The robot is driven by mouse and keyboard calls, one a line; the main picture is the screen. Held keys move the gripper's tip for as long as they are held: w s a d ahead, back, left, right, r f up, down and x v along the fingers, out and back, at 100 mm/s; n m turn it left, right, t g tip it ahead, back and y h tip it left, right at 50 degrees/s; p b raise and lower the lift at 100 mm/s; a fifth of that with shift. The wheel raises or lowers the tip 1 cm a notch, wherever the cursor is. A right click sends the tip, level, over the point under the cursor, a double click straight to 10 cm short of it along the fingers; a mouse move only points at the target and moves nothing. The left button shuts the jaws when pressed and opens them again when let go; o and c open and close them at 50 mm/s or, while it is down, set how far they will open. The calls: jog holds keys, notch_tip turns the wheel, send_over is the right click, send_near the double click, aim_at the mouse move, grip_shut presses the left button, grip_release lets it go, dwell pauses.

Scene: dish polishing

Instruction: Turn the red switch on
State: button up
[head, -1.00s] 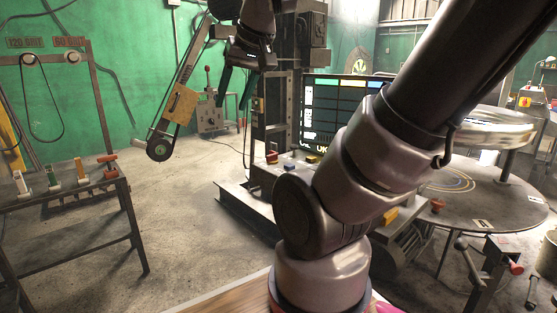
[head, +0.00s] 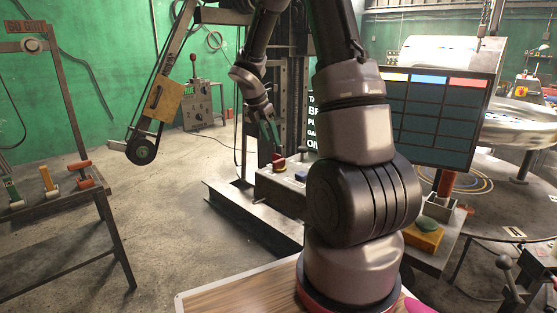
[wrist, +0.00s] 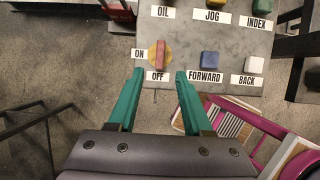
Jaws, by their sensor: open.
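The red switch (wrist: 160,55) is a bar on a round yellow plate on the grey control panel (wrist: 187,38). Its bar stands upright in the wrist view, in line with the OFF label (wrist: 158,76) below it; the ON label (wrist: 139,54) is to its left. In the head view the red switch (head: 278,160) is at the panel's far left end. My gripper (wrist: 159,74) is open and empty, its green fingertips just short of the switch, one toward each side. In the head view my gripper (head: 270,140) points down close above the switch; contact cannot be told.
A blue button (wrist: 209,59) labelled FORWARD and a white button (wrist: 254,65) labelled BACK sit right of the switch. OIL, JOG and INDEX controls are in the row above. A screen (head: 430,115) stands behind my arm. Open floor lies left of the panel.

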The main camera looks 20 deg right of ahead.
aim_at(279, 160)
jog(key=x, duration=1)
jog(key=shift+f, duration=0.15)
grip_shut()
